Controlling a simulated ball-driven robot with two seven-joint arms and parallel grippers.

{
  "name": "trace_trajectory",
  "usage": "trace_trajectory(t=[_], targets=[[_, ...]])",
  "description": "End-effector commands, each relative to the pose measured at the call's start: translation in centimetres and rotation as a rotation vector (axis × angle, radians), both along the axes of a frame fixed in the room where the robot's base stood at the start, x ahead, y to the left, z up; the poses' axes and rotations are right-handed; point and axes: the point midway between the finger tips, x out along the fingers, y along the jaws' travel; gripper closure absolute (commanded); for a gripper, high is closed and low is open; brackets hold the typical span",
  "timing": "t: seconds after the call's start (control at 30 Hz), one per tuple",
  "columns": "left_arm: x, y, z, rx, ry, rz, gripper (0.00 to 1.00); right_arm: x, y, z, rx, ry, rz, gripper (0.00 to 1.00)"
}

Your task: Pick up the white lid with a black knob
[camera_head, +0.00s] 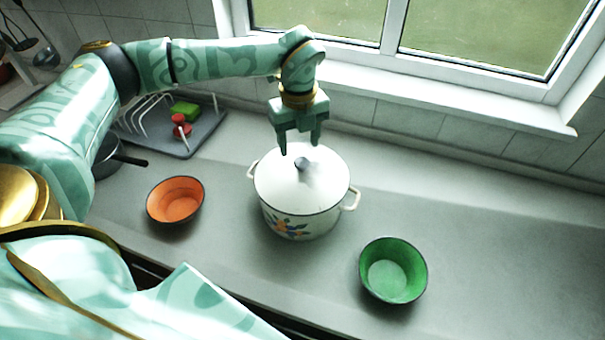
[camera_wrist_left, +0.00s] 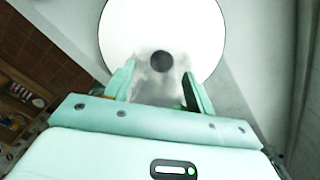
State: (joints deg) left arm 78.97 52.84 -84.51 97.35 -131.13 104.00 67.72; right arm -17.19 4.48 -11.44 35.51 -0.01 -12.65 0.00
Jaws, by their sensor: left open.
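The white lid (camera_head: 285,185) lies on the white enamel pot (camera_head: 298,224), which has a flower picture on its side and two side handles. The lid's black knob (camera_head: 302,164) stands at its middle. My left gripper (camera_head: 299,148) is open and points down just above the lid, behind the knob. In the left wrist view the lid (camera_wrist_left: 135,35) fills the upper middle, and the black knob (camera_wrist_left: 162,61) shows between and beyond the open fingers (camera_wrist_left: 160,85). Nothing is between the fingers that I can see. My right gripper is not in view.
An orange bowl (camera_head: 175,201) stands left of the pot and a green bowl (camera_head: 393,271) stands to its right. A dish rack (camera_head: 206,136) with a green sponge (camera_head: 185,110) is at the back left. The window sill (camera_head: 440,93) runs behind. The counter (camera_head: 480,250) at right is clear.

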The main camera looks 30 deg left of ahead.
Motion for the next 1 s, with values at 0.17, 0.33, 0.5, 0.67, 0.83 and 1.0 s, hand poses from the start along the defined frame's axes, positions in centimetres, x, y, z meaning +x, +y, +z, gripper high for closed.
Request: trace_trajectory(t=[0.17,0.33,0.5,0.67,0.83,1.0], targets=[[0.1,-0.5,-2.4,0.001,0.004,0.0,0.45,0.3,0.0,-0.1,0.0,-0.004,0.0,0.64],[0.2,-0.6,-4.9,0.0,0.004,0.0,0.45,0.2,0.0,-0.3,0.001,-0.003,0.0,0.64],[0.2,-0.6,-5.3,0.0,0.001,0.0,0.45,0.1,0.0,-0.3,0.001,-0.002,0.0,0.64],[0.2,-0.6,-5.3,0.0,0.001,0.0,0.59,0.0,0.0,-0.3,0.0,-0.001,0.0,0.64],[0.2,-0.6,-5.3,0.0,0.001,0.0,0.89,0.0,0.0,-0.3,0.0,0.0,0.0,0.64],[0.2,-0.6,-5.2,0.0,0.0,0.0,0.89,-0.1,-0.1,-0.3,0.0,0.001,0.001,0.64]])
